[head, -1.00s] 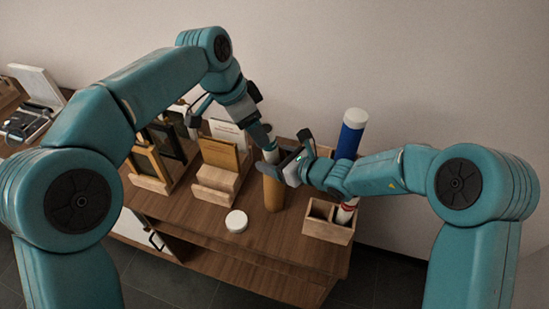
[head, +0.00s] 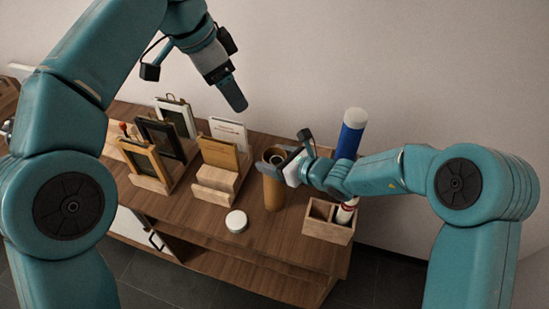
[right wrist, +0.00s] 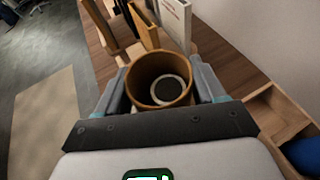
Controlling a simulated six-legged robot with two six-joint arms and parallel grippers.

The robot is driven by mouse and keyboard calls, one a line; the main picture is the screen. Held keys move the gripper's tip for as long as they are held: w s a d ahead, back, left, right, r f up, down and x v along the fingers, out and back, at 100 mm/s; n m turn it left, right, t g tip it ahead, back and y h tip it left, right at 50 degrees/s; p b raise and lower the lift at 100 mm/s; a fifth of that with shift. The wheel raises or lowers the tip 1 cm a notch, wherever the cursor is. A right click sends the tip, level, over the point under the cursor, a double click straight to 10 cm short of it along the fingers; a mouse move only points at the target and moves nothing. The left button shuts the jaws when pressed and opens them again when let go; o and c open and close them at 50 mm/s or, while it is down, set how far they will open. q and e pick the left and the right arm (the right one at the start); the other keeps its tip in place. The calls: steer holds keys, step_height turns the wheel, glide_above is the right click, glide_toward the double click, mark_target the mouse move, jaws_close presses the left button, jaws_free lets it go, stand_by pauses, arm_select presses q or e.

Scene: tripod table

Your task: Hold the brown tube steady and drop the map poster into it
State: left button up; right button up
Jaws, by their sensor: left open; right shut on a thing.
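The brown tube (head: 274,190) stands upright on the wooden table. My right gripper (head: 284,166) is shut on its upper part, and the right wrist view shows the tube's open mouth (right wrist: 160,66) between the fingers (right wrist: 160,92). Inside the tube is the rolled map poster, seen end-on as a pale ring (right wrist: 168,91) with a dark hollow, lying below the tube's rim. My left gripper (head: 234,97) is open and empty, above and to the left of the tube, apart from it.
A white round lid (head: 236,221) lies in front of the tube. A wooden compartment box (head: 327,230) is to the right, with a blue white-capped tube (head: 350,137) behind it. A wooden stepped holder (head: 216,183) and several frames (head: 141,158) stand to the left.

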steer(key=o, duration=1.2)
steer(key=v, duration=1.2)
steer(key=shift+w, duration=0.1)
